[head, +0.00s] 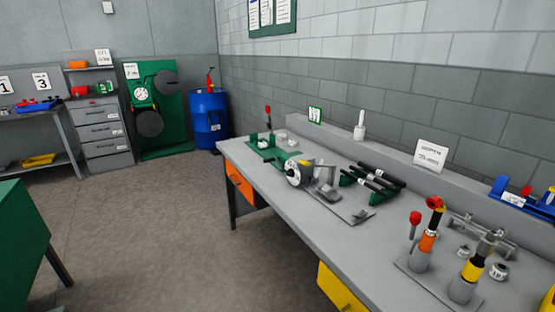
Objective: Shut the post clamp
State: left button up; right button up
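No gripper of mine shows in the head view. I cannot tell for sure which fixture is the post clamp. At the front right of the bench, an upright post with an orange and black body and a red top (430,228) stands on a grey base plate beside a red-knobbed lever (414,228). A second post, yellow and black with a grey head (474,268), leans slightly on a grey round base near it. At the far end, a green fixture (267,147) has an upright red-knobbed lever. Whether any clamp is open or shut is too small to tell.
The long grey bench (345,238) runs along the wall. On it are a grey round-faced machine (298,173), black rods in a green rack (372,180), a white sign (431,153) and a blue holder (520,200). A green cabinet (22,235) stands left; the floor between is clear.

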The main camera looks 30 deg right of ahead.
aim_at(415, 217)
jog(key=i+z, duration=0.45)
jog(key=i+j+z, duration=0.2)
jog(key=z, duration=0.3)
jog(key=i+j+z, duration=0.45)
jog(key=k+l, duration=0.05)
jog(key=l, duration=0.05)
